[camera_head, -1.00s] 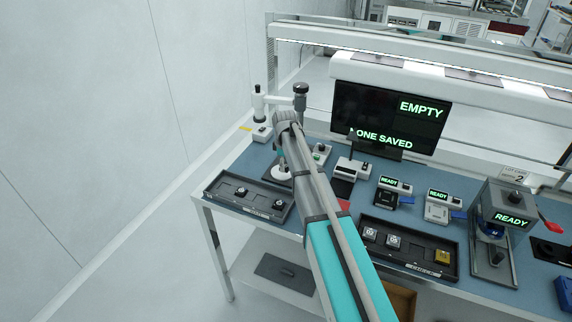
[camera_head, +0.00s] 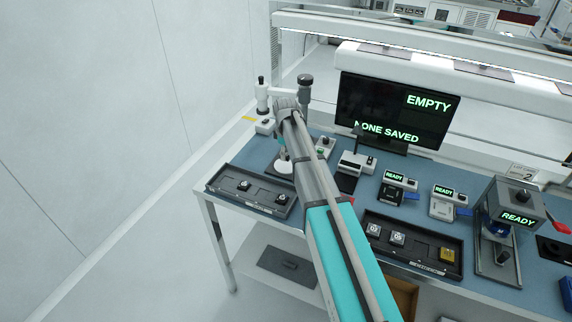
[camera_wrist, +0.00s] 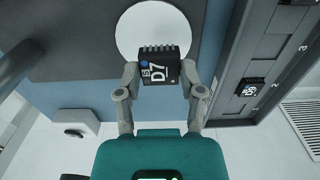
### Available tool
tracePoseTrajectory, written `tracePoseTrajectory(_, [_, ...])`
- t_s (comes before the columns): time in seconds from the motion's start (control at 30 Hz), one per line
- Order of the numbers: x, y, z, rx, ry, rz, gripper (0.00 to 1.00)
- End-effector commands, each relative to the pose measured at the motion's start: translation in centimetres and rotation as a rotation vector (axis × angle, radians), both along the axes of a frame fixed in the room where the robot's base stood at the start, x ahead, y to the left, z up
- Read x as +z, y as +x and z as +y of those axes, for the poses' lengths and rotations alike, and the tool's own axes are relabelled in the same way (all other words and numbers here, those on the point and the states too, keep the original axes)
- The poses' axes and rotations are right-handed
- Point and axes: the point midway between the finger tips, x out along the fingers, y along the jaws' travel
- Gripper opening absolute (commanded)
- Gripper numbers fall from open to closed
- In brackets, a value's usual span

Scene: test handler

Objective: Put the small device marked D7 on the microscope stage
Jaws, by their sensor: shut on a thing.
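The small device marked D7 (camera_wrist: 160,66) is a black chip-like block with pins along one edge and a blue dot. In the wrist view it sits between the two fingers of my gripper (camera_wrist: 160,78), which is shut on it. The round white microscope stage (camera_wrist: 130,32) lies behind and below the device in that view, partly covered by it. I cannot tell whether the device touches the stage. In the head view the microscope (camera_head: 304,92) stands at the back left of the bench, and the white stage (camera_head: 283,167) shows beside my arm. My arm hides the device there.
A second tray (camera_head: 415,238) lies to the right, near the front edge. A monitor (camera_head: 385,118) reads EMPTY and NONE SAVED.

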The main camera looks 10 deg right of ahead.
Motion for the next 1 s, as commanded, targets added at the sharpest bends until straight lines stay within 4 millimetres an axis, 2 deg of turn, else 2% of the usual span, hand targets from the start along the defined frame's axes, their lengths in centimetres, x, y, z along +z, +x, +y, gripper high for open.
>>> tracePoseTrajectory(0.4, [6.0,-7.9,2.1,-0.001,0.000,0.000,0.08])
tracePoseTrajectory(0.6, [8.1,-11.1,3.0,-0.002,0.000,0.000,0.08])
tracePoseTrajectory(0.8, [8.9,-12.4,3.3,-0.003,0.000,0.000,0.08])
tracePoseTrajectory(1.0, [8.8,-12.5,3.3,-0.004,0.001,0.001,0.08])
